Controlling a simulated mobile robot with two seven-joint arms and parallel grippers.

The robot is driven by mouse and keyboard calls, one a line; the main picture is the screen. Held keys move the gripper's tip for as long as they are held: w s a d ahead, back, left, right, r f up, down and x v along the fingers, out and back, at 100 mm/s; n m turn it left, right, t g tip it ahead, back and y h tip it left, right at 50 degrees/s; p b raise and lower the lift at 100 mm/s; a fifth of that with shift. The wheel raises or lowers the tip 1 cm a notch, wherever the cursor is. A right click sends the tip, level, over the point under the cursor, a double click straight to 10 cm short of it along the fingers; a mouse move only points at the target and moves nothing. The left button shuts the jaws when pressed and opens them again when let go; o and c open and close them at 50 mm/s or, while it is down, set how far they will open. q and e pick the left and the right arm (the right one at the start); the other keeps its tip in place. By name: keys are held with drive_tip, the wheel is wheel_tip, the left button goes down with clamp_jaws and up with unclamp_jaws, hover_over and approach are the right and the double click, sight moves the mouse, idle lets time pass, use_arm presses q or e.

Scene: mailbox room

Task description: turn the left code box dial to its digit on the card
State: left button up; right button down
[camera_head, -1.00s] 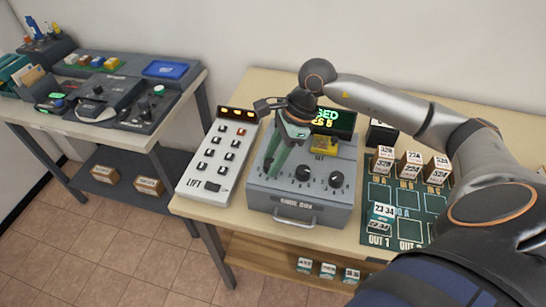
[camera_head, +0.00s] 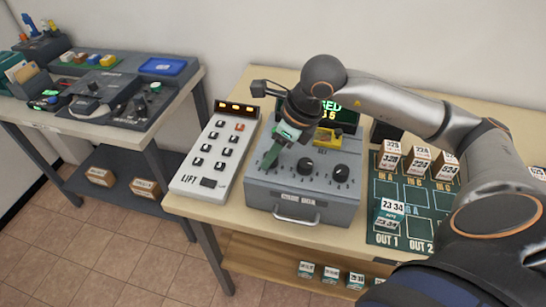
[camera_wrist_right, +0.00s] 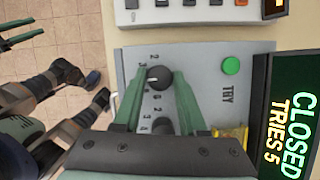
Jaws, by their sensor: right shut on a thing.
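The grey code box (camera_head: 300,212) stands on the table with a row of black dials on its sloped top. My right gripper (camera_wrist_right: 159,76) reaches down over the left dial. In the right wrist view its green fingers are shut on the left dial (camera_wrist_right: 158,83), one on each side. The middle dial (camera_head: 305,166) and right dial (camera_head: 340,172) are free. The display (camera_wrist_right: 291,115) reads CLOSED, TRIES 5. I cannot make out a code card. Two dark green prongs of my left gripper (camera_wrist_right: 18,32) show apart at the wrist view's edge.
A white LIFT panel (camera_head: 212,160) stands close left of the box. A green button (camera_wrist_right: 230,66) and a yellow piece (camera_head: 327,139) sit behind the dials. A green mat (camera_head: 410,200) with small labelled boxes lies to the right. Another table (camera_head: 180,95) stands at left.

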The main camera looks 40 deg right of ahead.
drive_tip(key=m+h+b, duration=0.1)
drive_tip(key=m, duration=0.2)
drive_tip(key=shift+a+m+b, duration=0.15)
drive_tip(key=shift+m+b, duration=0.15)
drive_tip(key=shift+b, duration=0.1)
drive_tip(key=shift+m+t+h+b, duration=0.3)
drive_tip(key=shift+m+h, duration=0.2)
drive_tip(key=shift+m, duration=1)
drive_tip(key=shift+m+h+b, duration=0.35)
drive_tip(key=shift+m+h, duration=0.25)
drive_tip(key=shift+m, duration=0.2)
drive_tip(key=shift+c, duration=2.3)
unclamp_jaws()
drive_tip(key=shift+a, duration=0.1)
